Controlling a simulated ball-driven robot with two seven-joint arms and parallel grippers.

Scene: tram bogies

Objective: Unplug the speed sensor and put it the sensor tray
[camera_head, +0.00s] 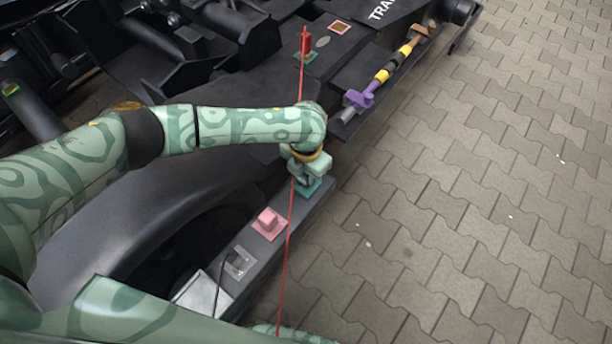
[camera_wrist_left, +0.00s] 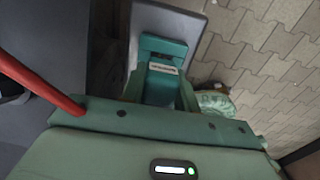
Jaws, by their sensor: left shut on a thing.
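My left gripper (camera_head: 308,172) is over the dark beam of the bogie, pointing down. It is shut on a teal block (camera_wrist_left: 162,72) with a small white label, seen between the fingers in the left wrist view. In the head view a teal base (camera_head: 309,188) shows just under the fingers, on the beam; I cannot tell whether the block is seated or lifted. The label is too small to read, so I cannot confirm it is the speed sensor. I cannot identify the sensor tray. My right gripper is not in view.
A pink block (camera_head: 268,217) sits nearby on the beam. A shelf holds a purple and yellow tool (camera_head: 382,76). A white box (camera_head: 201,296) is at bottom. Paving (camera_head: 480,190) at right is clear.

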